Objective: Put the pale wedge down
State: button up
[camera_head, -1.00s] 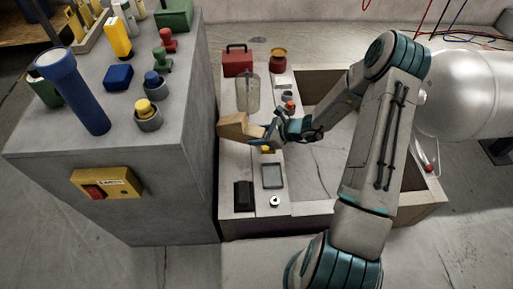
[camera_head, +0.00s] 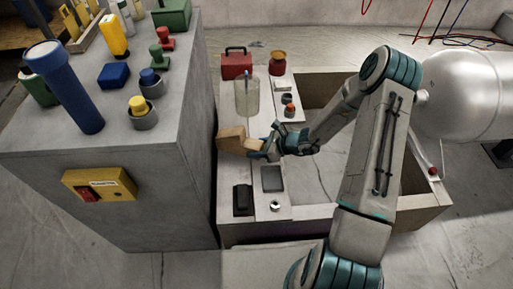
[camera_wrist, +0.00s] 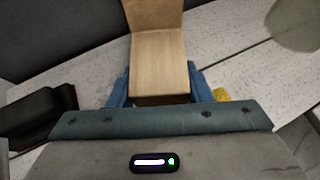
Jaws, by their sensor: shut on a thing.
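The pale wedge (camera_head: 231,138) is a light wooden block at the left edge of the low counter (camera_head: 236,222). My gripper (camera_head: 253,148) is shut on it, with blue fingers on both sides. In the wrist view the wedge (camera_wrist: 160,60) sits between the fingers (camera_wrist: 158,88), its far part rising at an angle. It is over or on the speckled counter top; I cannot tell whether its underside touches.
A clear container (camera_head: 246,98) stands just behind the wedge. A black box (camera_head: 242,199) and a dark flat tray (camera_head: 272,179) lie in front. A red toolbox (camera_head: 236,63) is farther back. The tall grey block (camera_head: 130,150) rises close on the left.

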jog(key=o, duration=1)
jog(key=shift+f, duration=0.1)
jog(key=shift+r+p, duration=0.5)
jog(key=shift+r, duration=0.05)
jog(key=p+v, duration=0.4)
jog(key=v, duration=0.8)
jog(key=s+a+r+n+g+h, duration=0.2)
jog(key=s+r+n+g, duration=0.1)
jog(key=s+r+n, duration=0.3)
jog(key=s+a+r+n+g+h, duration=0.2)
jog(key=s+r+n, duration=0.1)
jog(key=r+n, duration=0.4)
jog(key=s+d+r+n+t+h, duration=0.1)
jog(key=s+d+r+n+h, duration=0.1)
jog(key=s+r, duration=0.4)
jog(key=s+d+r+n+h, duration=0.2)
jog(key=s+r+n+h, duration=0.3)
jog(key=s+r+n, duration=0.1)
jog(key=shift+s+d+n+t, duration=0.2)
jog(key=shift+d+n+t, duration=0.2)
jog(key=shift+n, duration=0.4)
jog(key=shift+r, duration=0.15)
